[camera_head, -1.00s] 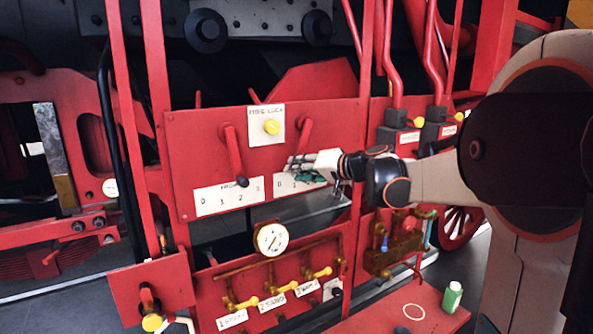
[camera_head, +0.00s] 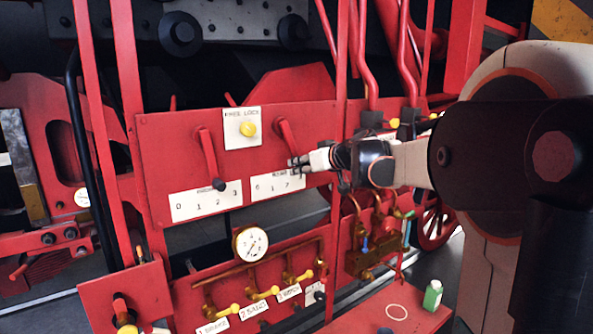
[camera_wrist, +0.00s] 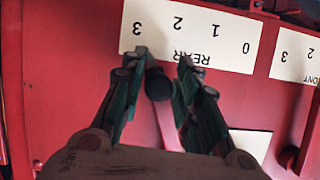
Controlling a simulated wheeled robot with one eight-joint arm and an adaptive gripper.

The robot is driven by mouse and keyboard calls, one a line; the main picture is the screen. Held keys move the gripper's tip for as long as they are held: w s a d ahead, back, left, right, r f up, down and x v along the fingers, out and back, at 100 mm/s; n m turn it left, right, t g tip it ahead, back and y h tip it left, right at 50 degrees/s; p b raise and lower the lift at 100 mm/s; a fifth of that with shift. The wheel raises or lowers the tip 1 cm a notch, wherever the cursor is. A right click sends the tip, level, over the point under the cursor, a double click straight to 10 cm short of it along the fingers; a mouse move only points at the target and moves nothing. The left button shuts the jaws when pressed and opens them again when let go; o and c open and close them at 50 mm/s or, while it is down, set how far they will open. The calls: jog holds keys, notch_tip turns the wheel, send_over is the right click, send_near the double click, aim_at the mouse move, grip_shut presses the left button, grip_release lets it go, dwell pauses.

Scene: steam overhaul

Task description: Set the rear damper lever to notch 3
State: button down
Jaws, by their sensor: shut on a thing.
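The rear damper lever (camera_head: 285,138) is a red arm on the red panel, tilted to lower right in the head view. Its white REAR plate (camera_head: 264,188) sits below it, partly covered by my gripper. My gripper (camera_head: 299,163) is at the lever's lower end, shut on it. In the wrist view, which is upside down, the lever's dark knob (camera_wrist: 158,84) sits between the two green-dark fingers of my gripper (camera_wrist: 163,62). The REAR plate (camera_wrist: 205,40) there reads 0 to 3. The lever points between 2 and 3, closer to 3.
The front damper lever (camera_head: 208,152) hangs left of it over its own numbered plate (camera_head: 190,203). A yellow knob (camera_head: 248,129) sits between them. A gauge (camera_head: 250,243) and brass valves are below. A green bottle (camera_head: 432,295) stands on the red surface at lower right.

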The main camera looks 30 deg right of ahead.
jog(key=shift+d+r, duration=0.35)
jog(key=c, duration=1.4)
grip_release()
jog(key=shift+w, duration=0.1)
jog(key=shift+d, duration=0.15)
jog(key=shift+f, duration=0.2)
